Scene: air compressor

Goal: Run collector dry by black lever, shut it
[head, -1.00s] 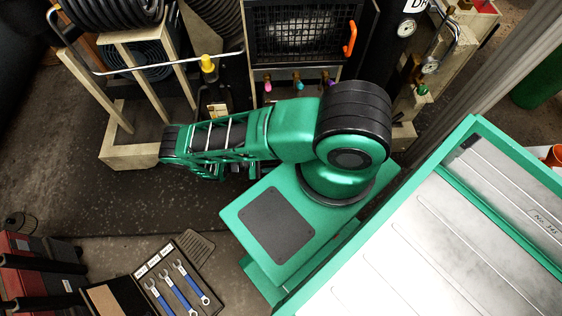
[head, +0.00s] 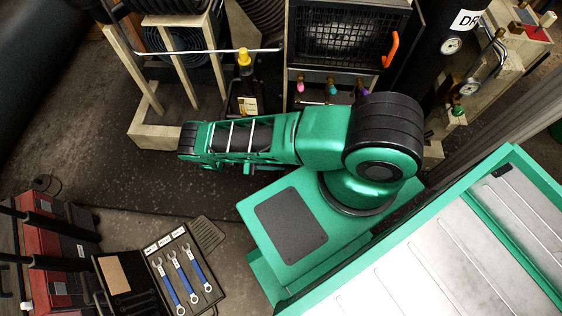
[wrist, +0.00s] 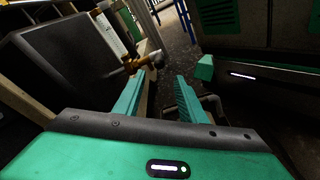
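In the wrist view, the two teal fingers of my gripper (wrist: 158,98) are apart, with nothing visible between them. A brass valve (wrist: 133,64) with a dark part that may be the black lever (wrist: 152,59) lies just beyond the left fingertip; I see no clear contact. A dark box-shaped body (wrist: 65,70), possibly the collector, fills the left of the wrist view. In the head view, my forearm reaches left, low before the machine, and hides the gripper and the valve. I cannot tell the lever's setting or whether liquid flows.
In the head view, pink (head: 301,86), teal (head: 332,88) and purple taps sit under a black grille (head: 345,30) with an orange handle (head: 391,49). A yellow-capped unit (head: 244,60) stands behind my forearm. Wrenches (head: 182,270) lie at the lower left. The dark floor between is clear.

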